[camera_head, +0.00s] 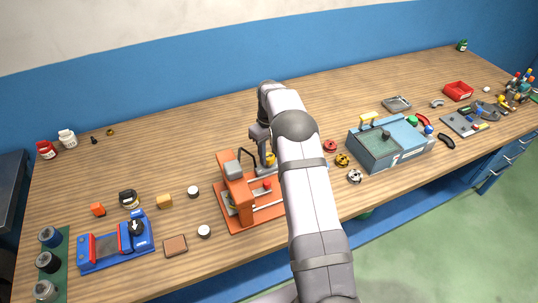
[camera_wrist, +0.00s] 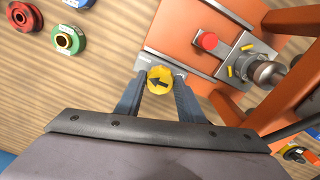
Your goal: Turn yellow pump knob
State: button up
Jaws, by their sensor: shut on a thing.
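The yellow pump knob (camera_wrist: 159,80) is round with a black arrow, which points left in the wrist view. It sits by a grey metal plate at the edge of the orange base (camera_wrist: 180,30). My gripper (camera_wrist: 160,85) is shut on the knob, one finger on each side of it. In the head view my gripper (camera_head: 264,160) is low at the back of the orange press (camera_head: 236,190), and a bit of yellow knob (camera_head: 270,159) shows beside it. My arm hides the right part of the press there.
A red button (camera_wrist: 207,41) and a metal ball-topped part (camera_wrist: 266,72) are on the press. The back of the table is mostly clear.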

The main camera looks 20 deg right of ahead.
aim_at(269, 156)
jog(key=shift+m, duration=0.3)
jog(key=o, duration=1.1)
jog(key=shift+c, duration=0.2)
jog(key=shift+r, duration=0.1)
jog(key=shift+r+b, duration=1.25)
jog(key=shift+r, duration=2.35)
